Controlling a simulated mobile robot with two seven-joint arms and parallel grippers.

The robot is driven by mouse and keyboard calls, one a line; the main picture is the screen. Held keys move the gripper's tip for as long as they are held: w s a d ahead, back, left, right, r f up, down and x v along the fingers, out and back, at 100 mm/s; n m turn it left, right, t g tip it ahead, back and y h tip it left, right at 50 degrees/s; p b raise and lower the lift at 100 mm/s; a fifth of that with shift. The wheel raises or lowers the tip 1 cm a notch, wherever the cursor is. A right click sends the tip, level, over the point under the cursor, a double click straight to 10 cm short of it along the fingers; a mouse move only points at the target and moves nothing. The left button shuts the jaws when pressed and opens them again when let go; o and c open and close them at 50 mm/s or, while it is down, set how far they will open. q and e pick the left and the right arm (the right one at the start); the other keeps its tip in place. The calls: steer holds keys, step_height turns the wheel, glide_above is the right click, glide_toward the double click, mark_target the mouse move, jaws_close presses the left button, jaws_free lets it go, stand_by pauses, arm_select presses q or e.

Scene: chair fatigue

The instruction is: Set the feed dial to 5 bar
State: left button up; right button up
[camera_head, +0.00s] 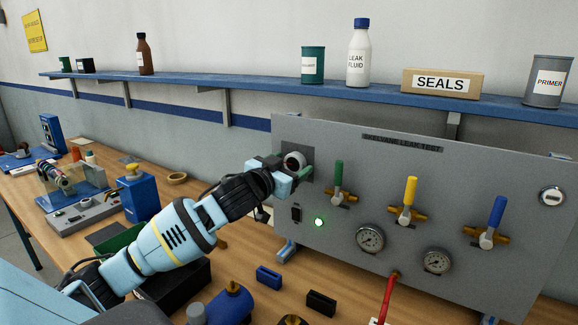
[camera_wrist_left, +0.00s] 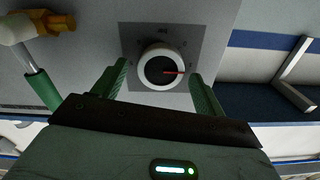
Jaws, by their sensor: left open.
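The feed dial (camera_wrist_left: 163,68) is a round white-rimmed knob with a dark face and a red pointer, on a dark square plate on the grey panel. In the wrist view the pointer points to the right; the scale marks are too small to read. In the head view the dial (camera_head: 294,161) is partly hidden by my left gripper (camera_head: 289,173). My left gripper (camera_wrist_left: 158,88) is open, with one green finger on each side of the dial's lower part. I cannot tell whether the fingers touch it. My right gripper is not in view.
The grey panel carries a green-handled valve (camera_head: 339,183), a yellow-handled valve (camera_head: 409,200), a blue-handled valve (camera_head: 493,222) and gauges (camera_head: 370,238). A green lamp (camera_head: 319,222) is lit below the dial. A blue shelf (camera_head: 250,92) with containers runs above. Small blocks and fittings lie on the bench.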

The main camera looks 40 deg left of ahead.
arm_select(q)
steer(key=c, duration=1)
